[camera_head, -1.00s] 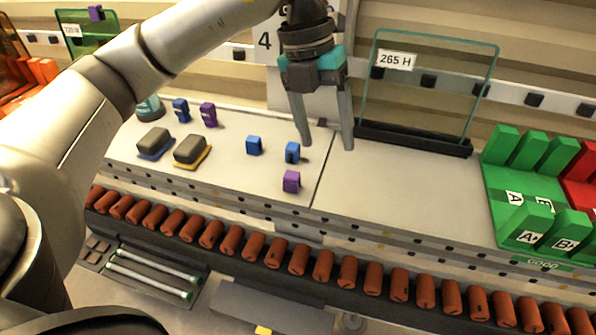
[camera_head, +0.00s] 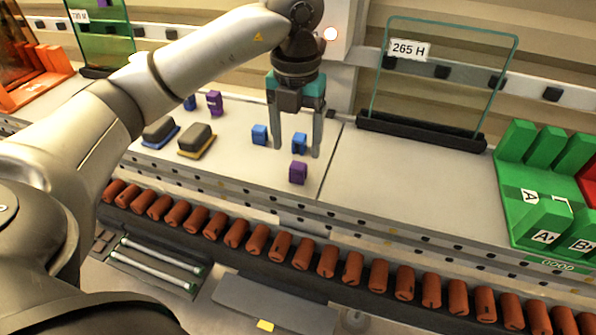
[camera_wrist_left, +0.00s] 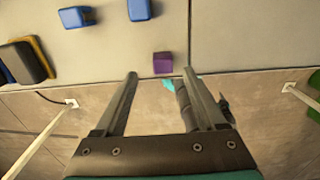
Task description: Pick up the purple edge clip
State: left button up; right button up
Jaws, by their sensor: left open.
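A small purple edge clip (camera_head: 298,173) stands on the light work surface near its front edge, in front of the blue clips. My left gripper (camera_head: 297,151) points down with its fingers apart and nothing held. In the head view its fingertips show just behind the clip, with a blue clip (camera_head: 299,143) between them in the picture. In the left wrist view the purple clip (camera_wrist_left: 162,62) appears between and just past the open fingertips (camera_wrist_left: 159,73), with no visible contact. Another purple clip (camera_head: 214,102) stands farther back left. My right gripper is not in view.
Another blue clip (camera_head: 260,135) stands left of the gripper. Two grey-topped blocks (camera_head: 197,140) lie farther left. A glass panel labelled 265 H (camera_head: 440,75) stands in a black base at the back. Green bins (camera_head: 540,195) are at right. The surface between is clear.

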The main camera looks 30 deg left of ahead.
aim_at(298, 165)
pick_arm(q)
jog(key=shift+s+d+f+p, duration=0.1)
jog(key=shift+f+p, duration=0.2)
jog(key=shift+f, duration=1.2)
jog(key=shift+s+d+f+p, duration=0.1)
jog(key=shift+f+p, duration=0.15)
jog(key=shift+f, duration=1.25)
jog(key=shift+w, duration=0.1)
grip_shut()
